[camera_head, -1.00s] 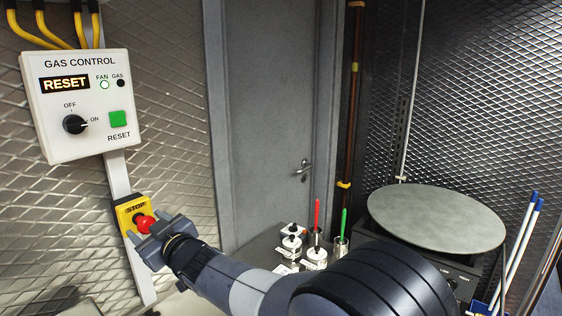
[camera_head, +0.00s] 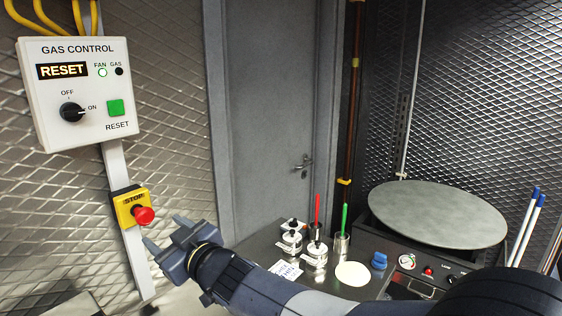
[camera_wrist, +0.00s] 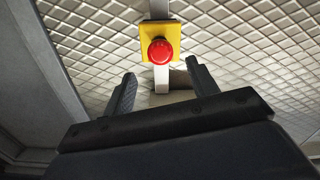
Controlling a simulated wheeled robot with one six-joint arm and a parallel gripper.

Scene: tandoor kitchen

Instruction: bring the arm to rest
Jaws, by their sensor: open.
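My gripper (camera_head: 165,236) is open and empty in the head view, below and to the right of the red stop button (camera_head: 144,215) on its yellow box (camera_head: 127,206). In the wrist view the two fingers of my gripper (camera_wrist: 160,86) stand wide apart. The red button (camera_wrist: 160,51) on its yellow plate (camera_wrist: 174,32) shows beyond them, with a clear gap between button and fingers.
The white gas control box (camera_head: 88,92) hangs on the wall above the stop button, its display reading RESET. A counter with jars (camera_head: 314,256), a pale disc (camera_head: 352,274) and a round griddle (camera_head: 437,214) stands at right. A grey door (camera_head: 270,120) is behind.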

